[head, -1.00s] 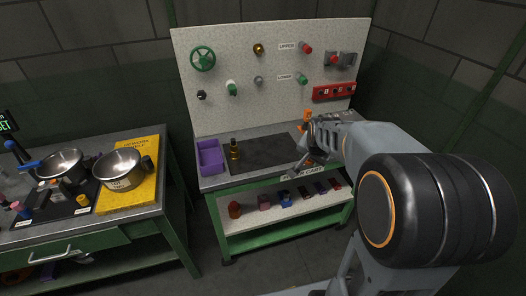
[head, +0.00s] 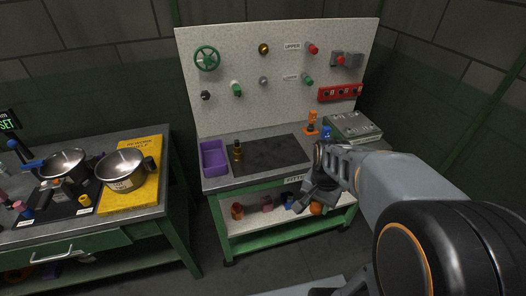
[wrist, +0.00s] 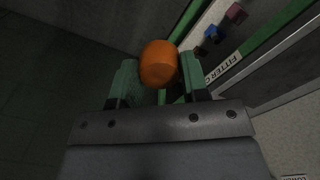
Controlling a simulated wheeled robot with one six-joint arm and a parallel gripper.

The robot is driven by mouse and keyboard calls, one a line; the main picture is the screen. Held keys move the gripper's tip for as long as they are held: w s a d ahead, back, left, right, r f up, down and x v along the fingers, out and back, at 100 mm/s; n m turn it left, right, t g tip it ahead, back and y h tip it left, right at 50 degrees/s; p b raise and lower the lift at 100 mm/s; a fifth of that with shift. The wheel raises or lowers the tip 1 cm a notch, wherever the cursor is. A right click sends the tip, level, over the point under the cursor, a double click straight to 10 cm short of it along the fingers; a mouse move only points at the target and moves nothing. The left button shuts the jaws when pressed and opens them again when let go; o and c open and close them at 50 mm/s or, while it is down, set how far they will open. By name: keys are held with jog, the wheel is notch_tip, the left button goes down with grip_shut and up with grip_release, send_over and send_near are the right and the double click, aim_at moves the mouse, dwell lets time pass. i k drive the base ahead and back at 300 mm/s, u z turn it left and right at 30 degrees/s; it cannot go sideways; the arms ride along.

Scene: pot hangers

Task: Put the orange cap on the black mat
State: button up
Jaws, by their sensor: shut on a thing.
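The orange cap (wrist: 159,63) sits between the green fingers of my gripper (wrist: 160,78) in the wrist view. The gripper is shut on it. In the head view the cap (head: 316,208) shows as a small orange spot at the end of my gripper (head: 308,203), in front of the cart's lower shelf and below the worktop. The black mat (head: 275,154) lies flat on the cart's worktop, up and to the left of the gripper. Its visible surface is bare.
Small parts, including a red-brown one (head: 237,211), line the lower shelf (head: 270,236).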

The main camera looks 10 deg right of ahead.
aim_at(289, 148)
jog(key=i, duration=0.9)
jog(key=z, duration=0.05)
